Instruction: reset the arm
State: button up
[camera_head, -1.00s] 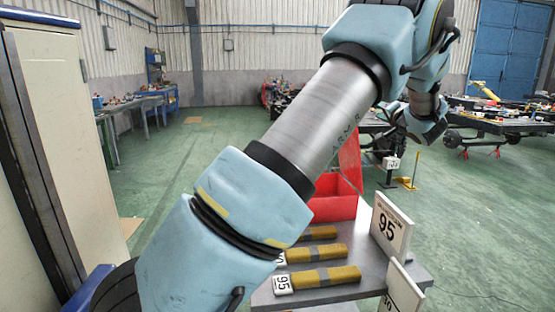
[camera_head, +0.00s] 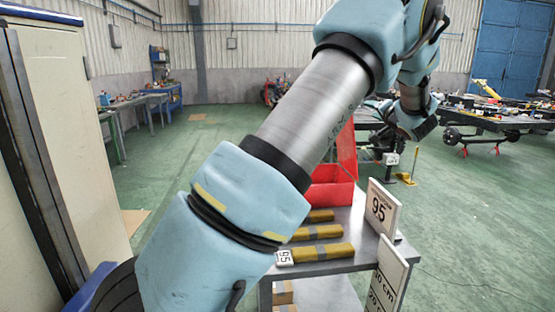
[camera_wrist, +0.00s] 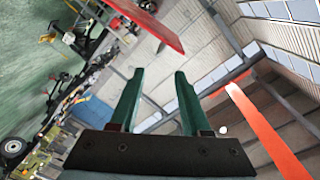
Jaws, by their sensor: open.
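My arm crosses the middle of the head view and rises to the upper right, bent over at the top. My gripper's fingers do not show clearly in the head view. In the wrist view my gripper (camera_wrist: 158,92) has two green fingers, spread apart with nothing between them. The wrist view is tilted, with the hall's wall, windows and roof beams beyond the fingers.
A grey table (camera_head: 345,262) at lower centre bears yellow bars (camera_head: 322,252), a red bin (camera_head: 332,190) and a "95" sign (camera_head: 381,208). A tall cream cabinet (camera_head: 65,130) stands close at left. Green floor (camera_head: 475,220) is clear at right.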

jog(key=s+a+f+n+g+h, duration=0.1)
jog(key=s+a+f+g+h, duration=0.2)
jog(key=a, duration=0.5)
jog(key=s+a+f+n+g+h, duration=0.1)
jog(key=a+f+g, duration=0.2)
jog(key=a+f, duration=0.4)
jog(key=s+a+f+n+g+y, duration=0.1)
jog(key=s+a+f+n+g, duration=0.2)
jog(key=s+a, duration=0.8)
jog(key=s+a+f+n+g+y, duration=0.1)
jog(key=s+a+f+g, duration=0.5)
jog(key=s, duration=1.2)
jog(key=a+f+n, duration=0.1)
jog(key=a, duration=0.3)
jog(key=shift+s+a+n+g+b, duration=0.3)
jog(key=shift+s+a+n+g, duration=0.05)
jog(key=shift+n+g, duration=0.05)
